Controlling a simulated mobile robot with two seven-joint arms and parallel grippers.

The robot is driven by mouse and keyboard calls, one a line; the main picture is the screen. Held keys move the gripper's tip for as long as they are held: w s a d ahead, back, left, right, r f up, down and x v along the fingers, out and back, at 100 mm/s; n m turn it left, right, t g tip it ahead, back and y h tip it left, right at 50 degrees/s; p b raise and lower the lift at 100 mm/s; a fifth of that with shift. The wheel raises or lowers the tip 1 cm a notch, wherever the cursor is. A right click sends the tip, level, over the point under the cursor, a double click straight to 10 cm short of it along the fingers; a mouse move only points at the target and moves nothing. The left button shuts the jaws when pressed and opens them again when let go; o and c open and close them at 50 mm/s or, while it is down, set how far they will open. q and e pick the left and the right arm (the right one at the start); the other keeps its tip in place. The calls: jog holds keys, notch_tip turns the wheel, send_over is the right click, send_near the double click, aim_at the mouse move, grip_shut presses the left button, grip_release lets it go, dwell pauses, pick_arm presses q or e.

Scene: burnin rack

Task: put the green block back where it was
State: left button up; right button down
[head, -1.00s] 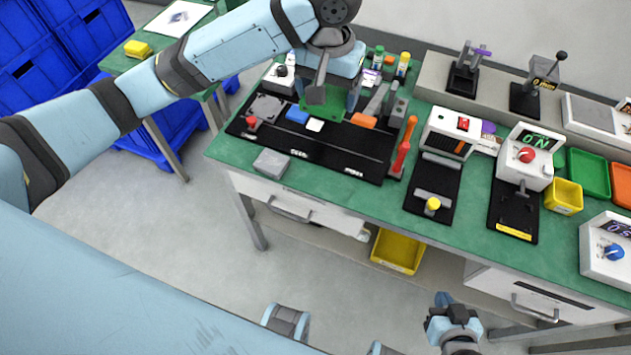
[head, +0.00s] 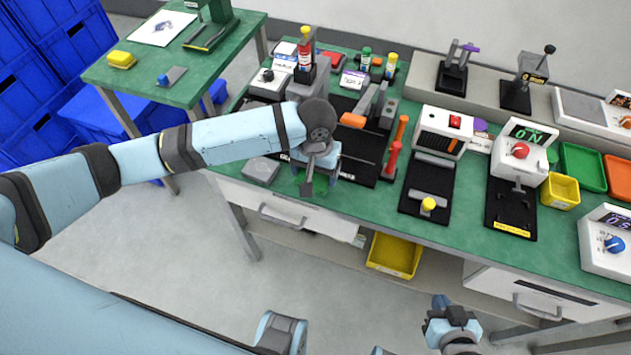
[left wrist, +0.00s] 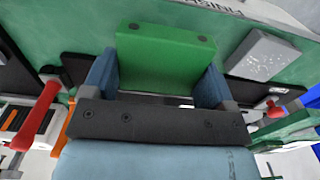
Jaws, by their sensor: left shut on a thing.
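My left gripper (head: 318,168) is over the front part of the green bench in the head view. It is shut on the green block (head: 314,187), which shows only partly below the gripper. In the left wrist view the green block (left wrist: 165,57) sits between the two blue fingers of the left gripper (left wrist: 157,85). The black mat (head: 345,160) lies behind and beside the gripper, and my left arm hides much of it. My right gripper (head: 452,322) is low at the bottom of the head view, away from the bench; its jaw opening is not clear.
A grey block (head: 262,170) lies left of the gripper near the bench's front edge. Red and orange upright handles (head: 393,158) stand to the right. An orange block (head: 352,120) is behind. A side table (head: 190,85) at the back left holds a yellow block (head: 121,60).

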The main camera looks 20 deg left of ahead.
aim_at(315, 182)
pick_arm(q)
notch_tip(315, 182, down, 4)
jog(key=shift+f, duration=0.25)
jog(key=shift+f, duration=0.1)
jog(key=o, duration=0.8)
jog(key=shift+o, duration=0.2)
jog(key=shift+r, duration=0.25)
notch_tip(315, 182, up, 11)
jog(key=shift+f+p, duration=0.15)
jog(key=shift+p, duration=0.2)
jog(key=shift+r, duration=0.55)
